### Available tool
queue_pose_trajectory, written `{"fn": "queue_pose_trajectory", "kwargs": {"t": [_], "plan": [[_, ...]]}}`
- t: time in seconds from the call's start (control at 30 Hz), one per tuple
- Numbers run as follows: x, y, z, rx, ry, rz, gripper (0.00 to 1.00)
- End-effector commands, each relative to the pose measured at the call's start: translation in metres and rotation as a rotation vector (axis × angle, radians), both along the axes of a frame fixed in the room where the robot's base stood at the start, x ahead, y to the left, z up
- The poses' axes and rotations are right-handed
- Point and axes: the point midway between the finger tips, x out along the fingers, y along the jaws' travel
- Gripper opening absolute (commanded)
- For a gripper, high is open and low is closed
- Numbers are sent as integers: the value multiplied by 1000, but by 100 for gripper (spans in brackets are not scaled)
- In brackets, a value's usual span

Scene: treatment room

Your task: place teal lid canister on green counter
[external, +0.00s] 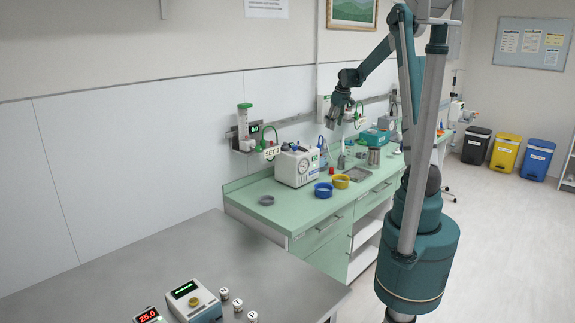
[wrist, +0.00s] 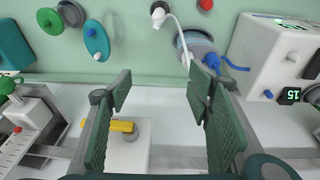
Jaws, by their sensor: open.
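A teal round lid with a small pale knob (wrist: 95,39), apparently the teal lid canister seen from above, is on the green counter in the wrist view. Its body is mostly hidden below the lid, and I cannot pick it out surely in the external view. The green counter (external: 285,207) runs along the wall; its bare top also shows in the wrist view (wrist: 143,50). My gripper (external: 333,122) is open and empty, raised above the counter's back part. Its two fingers (wrist: 160,88) stand wide apart in the wrist view, with the teal lid up and left of them.
A green-lidded item (wrist: 49,20) sits close to the teal lid. A wall rail with equipment runs behind. The counter's near-left end is mostly clear.

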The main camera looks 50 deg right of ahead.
Motion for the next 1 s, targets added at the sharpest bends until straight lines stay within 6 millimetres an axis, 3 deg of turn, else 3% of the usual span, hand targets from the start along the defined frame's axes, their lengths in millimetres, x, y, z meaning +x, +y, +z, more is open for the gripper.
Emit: {"fn": "queue_pose_trajectory", "kwargs": {"t": [0.03, 0.5, 1.0], "plan": [[-3, 16, 9, -4, -7, 3, 51], [-38, 135, 67, -27, -75, 0, 51], [-98, 249, 103, -34, -157, 1, 51]]}}
